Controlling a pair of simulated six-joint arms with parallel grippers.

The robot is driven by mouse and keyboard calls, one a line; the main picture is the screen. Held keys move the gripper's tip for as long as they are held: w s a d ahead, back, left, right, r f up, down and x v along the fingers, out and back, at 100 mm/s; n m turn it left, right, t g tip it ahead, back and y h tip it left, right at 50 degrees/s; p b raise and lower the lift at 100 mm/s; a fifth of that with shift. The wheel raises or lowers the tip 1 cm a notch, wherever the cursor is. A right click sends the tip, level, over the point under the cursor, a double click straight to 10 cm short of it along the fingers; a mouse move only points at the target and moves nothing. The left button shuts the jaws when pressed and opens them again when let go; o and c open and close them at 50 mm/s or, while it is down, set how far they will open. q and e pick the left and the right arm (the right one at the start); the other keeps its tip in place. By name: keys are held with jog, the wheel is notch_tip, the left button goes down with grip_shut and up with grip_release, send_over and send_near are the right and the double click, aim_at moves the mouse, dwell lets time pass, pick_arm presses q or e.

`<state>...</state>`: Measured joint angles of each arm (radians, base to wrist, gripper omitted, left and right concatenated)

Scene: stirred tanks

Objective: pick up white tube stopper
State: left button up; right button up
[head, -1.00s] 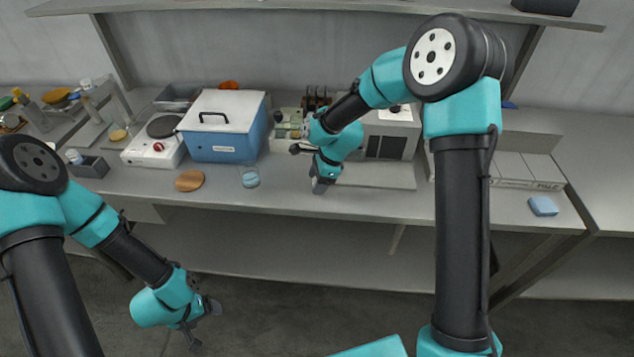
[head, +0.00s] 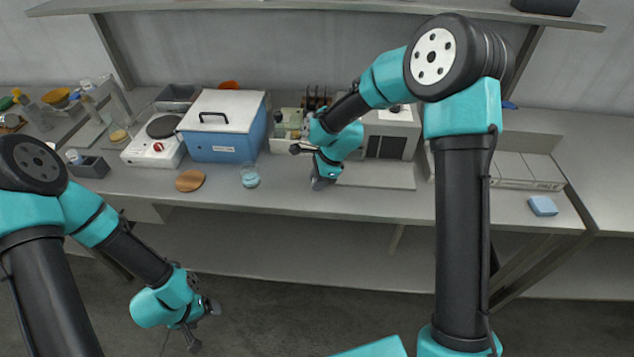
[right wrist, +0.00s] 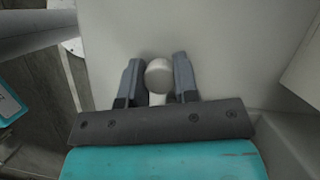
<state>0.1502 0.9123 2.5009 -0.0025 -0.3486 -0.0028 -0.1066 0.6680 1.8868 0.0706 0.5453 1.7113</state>
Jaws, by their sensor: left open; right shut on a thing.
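The white tube stopper (right wrist: 159,75) shows in the right wrist view between the two fingers of my right gripper (right wrist: 158,82), which is shut on it. Its round top faces the camera, and its lower part is partly hidden between the fingers. In the head view my right gripper (head: 319,181) is low over the bench near its front edge, right of the glass beaker; the stopper cannot be made out there. My left gripper (head: 201,322) is open and empty, below the bench's front edge over the floor.
On the bench (head: 290,203) stand a blue box with a white lid (head: 222,125), a hot plate (head: 150,150), a glass beaker (head: 250,176) and a round wooden disc (head: 190,180). A blue sponge (head: 543,206) lies at the right. The bench front between gripper and sponge is mostly clear.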

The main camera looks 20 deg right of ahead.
jog(key=shift+r, duration=0.1)
jog(key=shift+r, duration=0.5)
jog(key=shift+s+a+r, duration=0.1)
jog(key=shift+s+r, duration=0.05)
jog(key=shift+r, duration=0.45)
jog(key=shift+s+r, duration=0.1)
jog(key=shift+r, duration=0.5)
jog(key=s+a+r, duration=0.1)
jog(key=s+a, duration=0.3)
jog(key=s, duration=1.1)
jog(key=shift+a+r, duration=0.15)
jog(key=shift+r, duration=0.05)
jog(key=shift+w, duration=0.2)
